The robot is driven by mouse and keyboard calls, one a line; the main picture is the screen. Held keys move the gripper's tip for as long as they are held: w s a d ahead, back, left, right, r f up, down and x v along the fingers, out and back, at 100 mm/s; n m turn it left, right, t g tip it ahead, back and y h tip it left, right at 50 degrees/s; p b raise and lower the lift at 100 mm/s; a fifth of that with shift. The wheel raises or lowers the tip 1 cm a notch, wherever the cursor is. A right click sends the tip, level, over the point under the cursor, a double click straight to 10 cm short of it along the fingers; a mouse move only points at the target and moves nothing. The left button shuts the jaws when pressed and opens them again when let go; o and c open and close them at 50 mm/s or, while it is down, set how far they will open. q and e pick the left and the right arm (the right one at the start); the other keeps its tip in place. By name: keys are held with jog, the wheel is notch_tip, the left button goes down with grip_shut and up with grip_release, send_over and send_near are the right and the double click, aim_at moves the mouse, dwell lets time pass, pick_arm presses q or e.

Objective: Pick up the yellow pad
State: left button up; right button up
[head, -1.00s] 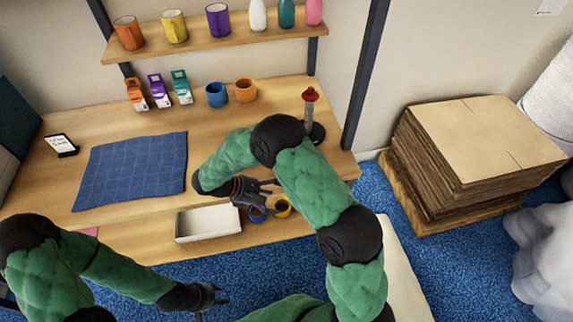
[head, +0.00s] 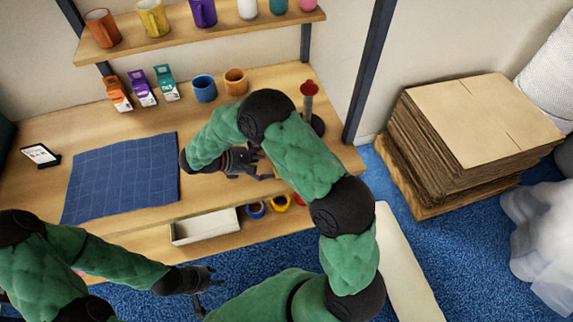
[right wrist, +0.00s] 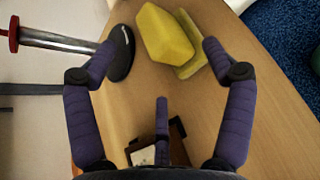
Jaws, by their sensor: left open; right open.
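The yellow pad (right wrist: 165,33) lies on the wooden table in the right wrist view, a chunky bright yellow block. A paler yellow flat piece (right wrist: 194,46) sits against its right side; I cannot tell whether it is part of the pad. My right gripper (right wrist: 160,62) is open and empty, its fingers spread on either side of the pad's near end, apart from it. In the head view my right gripper (head: 262,164) is over the table's right part, and my arm hides the pad. My left gripper (head: 212,281) is open and empty, in front of the table.
A red-topped metal post on a black base (right wrist: 120,55) stands close left of the pad. A dark item with a white face (right wrist: 143,155) is under the right gripper. A blue mat (head: 122,178), white tray (head: 205,227) and two cups (head: 204,88) are nearby.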

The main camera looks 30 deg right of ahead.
jog(key=shift+x, duration=1.15)
jog(key=shift+b+x, duration=0.7)
jog(key=shift+x, duration=1.95)
jog(key=shift+r, duration=0.1)
jog(key=shift+c, duration=0.3)
jog(key=shift+s, duration=0.1)
jog(key=c, duration=1)
jog(key=shift+o, duration=0.2)
